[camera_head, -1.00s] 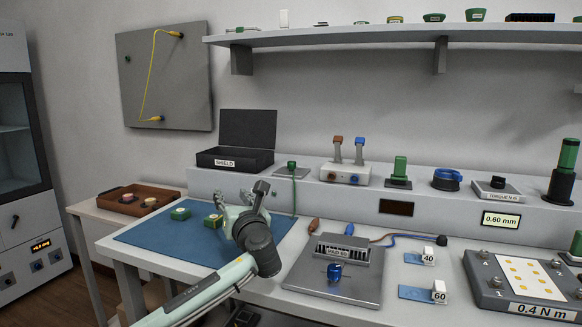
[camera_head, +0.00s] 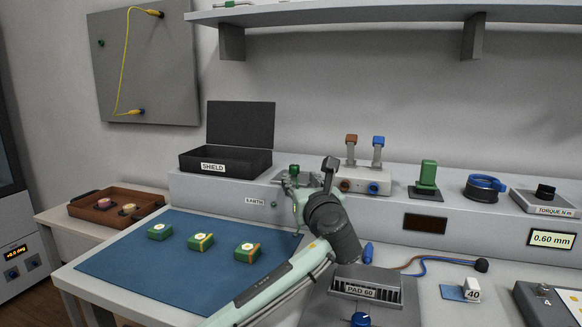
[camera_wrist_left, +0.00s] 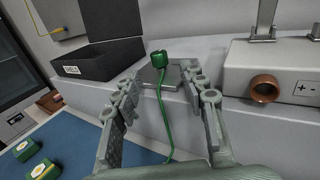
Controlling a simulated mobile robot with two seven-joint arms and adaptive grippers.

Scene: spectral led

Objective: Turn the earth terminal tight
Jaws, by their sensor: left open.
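The earth terminal has a green knob (camera_head: 294,169) on the ledge at the back of the bench, above the EARTH label. In the left wrist view the knob (camera_wrist_left: 160,57) sits on a small grey plate, with a green lead hanging down from it. My left gripper (camera_head: 300,183) is in front of the terminal, partly hiding it. In the left wrist view my left gripper (camera_wrist_left: 160,78) is open, its fingers spread to either side of the lead, with the knob just beyond the fingertips. Whether they touch it I cannot tell. My right gripper is out of view.
The black SHIELD box (camera_head: 226,161) with its lid up stands left of the terminal. A white unit (camera_head: 365,181) with brown and blue connectors stands close on its right. Green blocks (camera_head: 202,242) lie on the blue mat (camera_head: 140,262) below.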

